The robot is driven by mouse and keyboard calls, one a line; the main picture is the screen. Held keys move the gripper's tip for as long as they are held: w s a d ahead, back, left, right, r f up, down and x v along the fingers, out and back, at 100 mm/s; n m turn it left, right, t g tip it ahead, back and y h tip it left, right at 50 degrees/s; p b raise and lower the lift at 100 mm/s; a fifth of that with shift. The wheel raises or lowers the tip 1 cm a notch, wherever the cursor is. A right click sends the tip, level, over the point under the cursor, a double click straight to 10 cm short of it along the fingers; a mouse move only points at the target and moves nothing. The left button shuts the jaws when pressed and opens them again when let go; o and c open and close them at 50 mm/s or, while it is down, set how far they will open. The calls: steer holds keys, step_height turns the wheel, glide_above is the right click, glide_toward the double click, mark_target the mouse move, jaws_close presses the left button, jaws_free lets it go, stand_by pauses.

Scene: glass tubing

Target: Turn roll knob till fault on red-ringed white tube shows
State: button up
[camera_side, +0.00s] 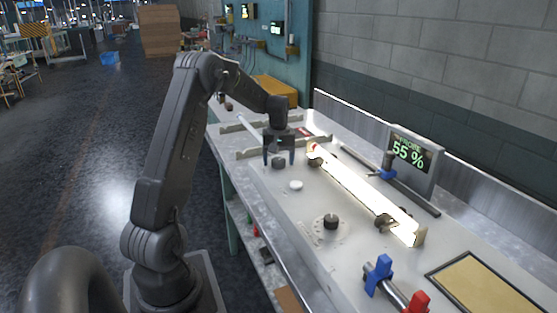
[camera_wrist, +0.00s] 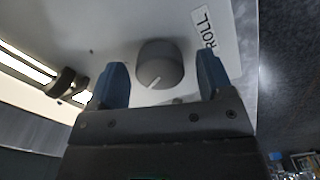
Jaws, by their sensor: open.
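The roll knob (camera_wrist: 160,70) is a grey round knob with a pale pointer line, beside a label reading ROLL (camera_wrist: 205,28) in the wrist view. My gripper (camera_side: 279,160) is open, its blue fingers on either side of the knob with gaps. I cannot tell whether the fingertips are level with the knob or above it. In the side view the white tube (camera_side: 362,186) glows brightly on its supports, with a red ring (camera_side: 313,148) near its far left end. No fault mark can be made out on it. Part of the glowing tube also shows in the wrist view (camera_wrist: 28,66).
A display (camera_side: 409,151) behind the tube reads 55 %. A white button (camera_side: 296,185) and a black dial knob (camera_side: 331,222) sit on the panel. Blue and red clamps (camera_side: 378,272) stand near the front, beside a framed tan tray (camera_side: 480,285).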

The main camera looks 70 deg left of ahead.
mark_target(279, 160)
steer(key=shift+f, duration=0.1)
steer(key=shift+c, duration=0.3)
steer(key=c, duration=0.9)
steer(key=shift+o, duration=0.2)
steer(key=n, duration=0.4)
steer(key=shift+n, duration=0.4)
steer(key=o, duration=0.9)
step_height(279, 160, up, 14)
steer(key=shift+f, duration=0.1)
steer(key=shift+d, duration=0.1)
